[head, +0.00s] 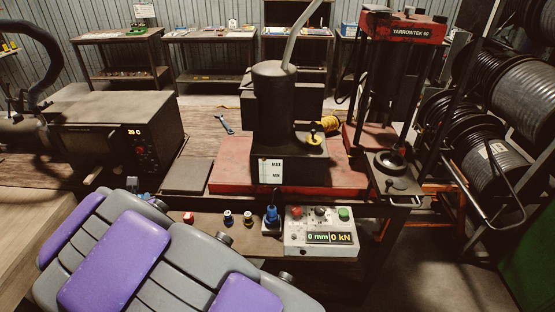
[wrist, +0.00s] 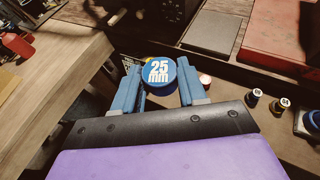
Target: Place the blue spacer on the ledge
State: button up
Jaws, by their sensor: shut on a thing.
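The blue spacer (wrist: 158,72), a round piece marked "25 mm" in white, sits between the blue fingers of my gripper (wrist: 160,88) in the wrist view. My gripper is shut on it, with the marked face toward the wrist camera. In the head view my arm covers most of the gripper, and only a bit of blue shows past it. The ledge (head: 208,231) runs along the bench front. A red piece (head: 188,218) and two small dark-and-white spacers (head: 227,217) (head: 249,218) stand on it. The held spacer appears left of these; its height above the ledge is unclear.
Behind are a dark flat plate (head: 187,176), a red base (head: 232,176) with a black press, and an oven-like box (head: 120,140).

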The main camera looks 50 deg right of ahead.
aim_at(398, 184)
jog(key=k+l, duration=0.25)
jog(key=k+l+z, duration=0.15)
jog(key=l, duration=0.3)
jog(key=k+l, duration=0.35)
jog(key=k+l+z, duration=0.1)
jog(key=l, duration=0.25)
jog(key=k+l+z, duration=0.1)
jog(key=k+l, duration=0.45)
jog(key=l, duration=0.25)
jog(key=k+l+z, duration=0.1)
jog(key=l, duration=0.3)
jog(key=k, duration=0.1)
